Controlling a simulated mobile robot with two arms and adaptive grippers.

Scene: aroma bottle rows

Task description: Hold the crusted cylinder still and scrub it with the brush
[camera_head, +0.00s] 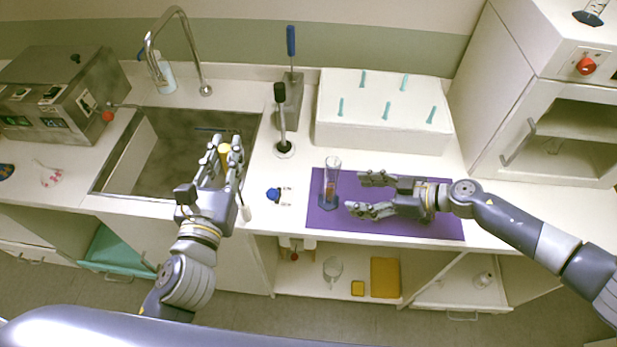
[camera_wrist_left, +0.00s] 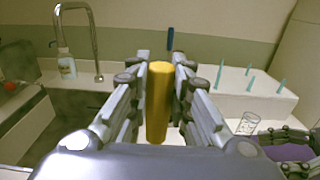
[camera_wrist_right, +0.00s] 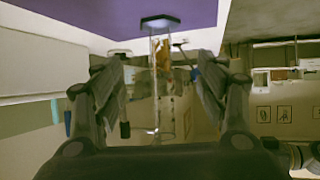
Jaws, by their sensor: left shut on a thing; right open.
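The crusted cylinder (camera_head: 332,167) is a clear glass cylinder with a blue foot, standing upright on the purple mat (camera_head: 425,226). Brown crust shows inside it near the foot. In the right wrist view the cylinder (camera_wrist_right: 162,88) appears upside down between my fingers. My right gripper (camera_head: 362,194) is open, fingers pointing left toward the cylinder, apparently just short of it. My left gripper (camera_head: 224,158) is shut on a yellow handle (camera_wrist_left: 158,102), apparently the brush, over the sink's right edge. A whitish tip (camera_head: 245,213) below it may be the brush end.
A sink (camera_head: 150,150) with a tall faucet lies at left. A white box (camera_head: 385,140) with several teal pegs stands behind the mat. A small blue-capped item (camera_head: 274,194) lies left of the mat. A stand with a blue handle (camera_head: 291,42) is behind.

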